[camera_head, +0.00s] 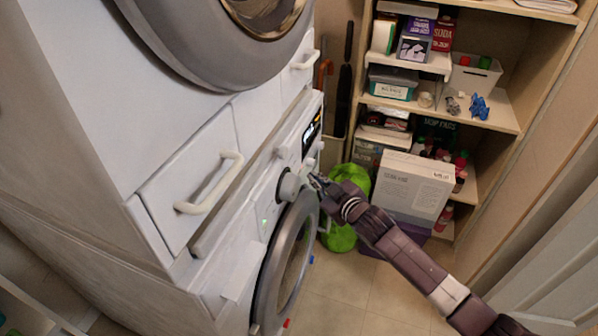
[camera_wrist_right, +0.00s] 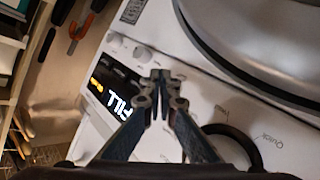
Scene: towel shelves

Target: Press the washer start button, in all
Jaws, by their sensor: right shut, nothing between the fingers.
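The washer (camera_head: 228,290) is the lower white machine, with a round door (camera_head: 285,262) and a control panel above it. The panel has a lit display (camera_head: 312,131) and a large round dial (camera_head: 289,186). In the wrist view the lit display (camera_wrist_right: 117,93) is left of the fingers and a dark ring (camera_wrist_right: 240,146) is at the lower right. My right gripper (camera_head: 316,180) is shut and empty, close in front of the panel, right of the dial. Its closed fingertips (camera_wrist_right: 160,76) point at the white panel; contact cannot be told. Which control is the start button is unclear. My left gripper is not in view.
A second machine with a round door (camera_head: 215,72) sits above the washer. A drawer handle (camera_head: 212,185) sticks out at left. Shelves (camera_head: 497,114) with boxes stand at right. A white box (camera_head: 414,187) and a green bag (camera_head: 340,236) are behind my right arm.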

